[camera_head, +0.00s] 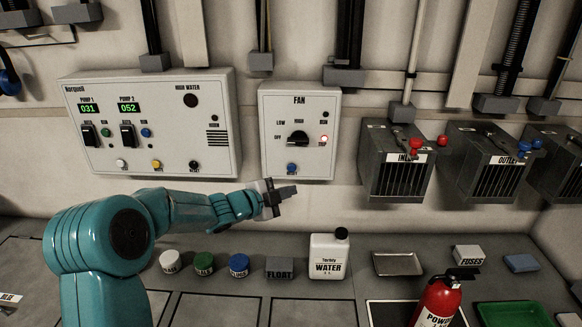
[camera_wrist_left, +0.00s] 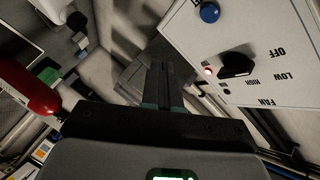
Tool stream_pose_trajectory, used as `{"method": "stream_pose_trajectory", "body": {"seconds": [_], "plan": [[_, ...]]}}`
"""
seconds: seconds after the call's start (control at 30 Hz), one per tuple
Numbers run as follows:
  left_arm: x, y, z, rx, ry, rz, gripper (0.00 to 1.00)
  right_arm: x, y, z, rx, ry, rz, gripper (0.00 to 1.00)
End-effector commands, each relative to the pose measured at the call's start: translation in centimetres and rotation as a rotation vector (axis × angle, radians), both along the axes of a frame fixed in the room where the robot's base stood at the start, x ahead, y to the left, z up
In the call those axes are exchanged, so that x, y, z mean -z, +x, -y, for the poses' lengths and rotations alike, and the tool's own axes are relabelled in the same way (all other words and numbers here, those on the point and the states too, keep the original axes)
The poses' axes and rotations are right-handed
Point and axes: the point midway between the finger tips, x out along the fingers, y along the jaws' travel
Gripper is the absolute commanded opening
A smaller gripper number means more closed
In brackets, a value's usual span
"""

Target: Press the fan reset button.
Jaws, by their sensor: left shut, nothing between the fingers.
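The fan box (camera_head: 312,106) is a white panel on the wall, with a black rotary knob (camera_head: 298,138), a lit red lamp (camera_head: 324,139) and a blue button (camera_head: 291,168) at its lower left. The button also shows in the left wrist view (camera_wrist_left: 209,12), with the knob (camera_wrist_left: 236,65) and the glowing lamp (camera_wrist_left: 208,71). My left gripper (camera_head: 288,191) is shut and empty, just below the fan box and the blue button, apart from the button. Its fingers (camera_wrist_left: 164,88) point past the box in the left wrist view. My right gripper is not in view.
A white pump panel (camera_head: 215,90) hangs left of the fan box. Grey inlet (camera_head: 398,175) and outlet (camera_head: 488,170) boxes jut out at right. Several small tubs, a water jug (camera_head: 328,257) and a red extinguisher (camera_head: 437,300) stand on the bench below.

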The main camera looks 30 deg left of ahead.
Motion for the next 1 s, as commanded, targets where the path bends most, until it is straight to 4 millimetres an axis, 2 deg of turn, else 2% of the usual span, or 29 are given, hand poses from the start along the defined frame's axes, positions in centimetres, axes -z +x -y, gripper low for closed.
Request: {"method": "stream_pose_trajectory", "body": {"seconds": [0.03, 0.2, 0.5, 1.0], "plan": [[-0.4, 0.6, -0.4, -0.001, -0.002, -0.002, 0.0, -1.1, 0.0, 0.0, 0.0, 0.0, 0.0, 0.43], [-0.6, 2.8, -1.9, -0.001, -0.002, -0.002, 0.0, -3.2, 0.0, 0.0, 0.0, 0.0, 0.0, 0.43], [-0.4, 5.6, -3.8, 0.0, -0.002, -0.001, 0.0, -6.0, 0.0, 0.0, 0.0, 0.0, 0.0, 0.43], [0.0, 6.3, -4.1, 0.0, -0.001, 0.0, 0.0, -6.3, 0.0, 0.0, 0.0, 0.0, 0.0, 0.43]]}}
